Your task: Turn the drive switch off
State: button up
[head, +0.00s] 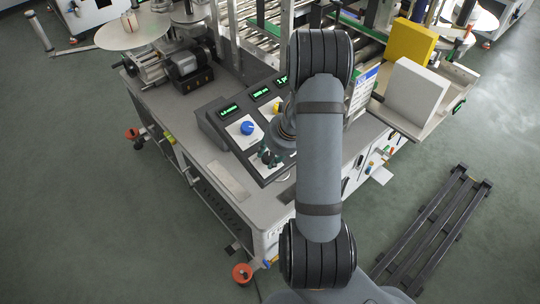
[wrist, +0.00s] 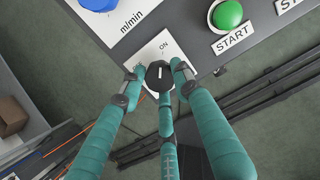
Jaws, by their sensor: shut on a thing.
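The drive switch is a small black knob (wrist: 158,77) with a short white mark. It sits on a white plate (wrist: 155,50) with ON printed at its upper part and another label, partly hidden by a finger, at the left. My gripper (wrist: 159,76) has teal fingers closed around the knob from both sides, with a further finger below it. I cannot tell surely which label the white mark faces. In the head view my gripper (head: 268,157) is at the lower part of the dark control panel (head: 215,131), and it hides the switch there.
A blue knob (head: 247,128) is on the panel close by; it also shows in the wrist view (wrist: 99,3). A green START button (wrist: 228,14) is to the right of the switch. Green displays (head: 229,109) top the panel. A white box (head: 415,92) and yellow box (head: 411,41) stand at the right.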

jog(key=n+b, duration=0.2)
jog(key=n, duration=0.2)
jog(key=shift+w+n, duration=0.15)
jog(key=shift+n, duration=0.25)
jog(key=n+b, duration=0.2)
jog(key=n, duration=0.2)
jog(key=shift+b, duration=0.35)
jog(key=n+b, duration=0.2)
jog(key=n, duration=0.2)
jog(key=shift+n, duration=0.4)
jog(key=shift+n+g+b, duration=0.3)
jog(key=shift+n+b, duration=0.95)
jog(key=shift+n, duration=0.55)
jog(key=shift+a, duration=0.1)
jog(key=o, duration=1.2)
jog(key=shift+c, duration=0.2)
jog(key=shift+r, duration=0.15)
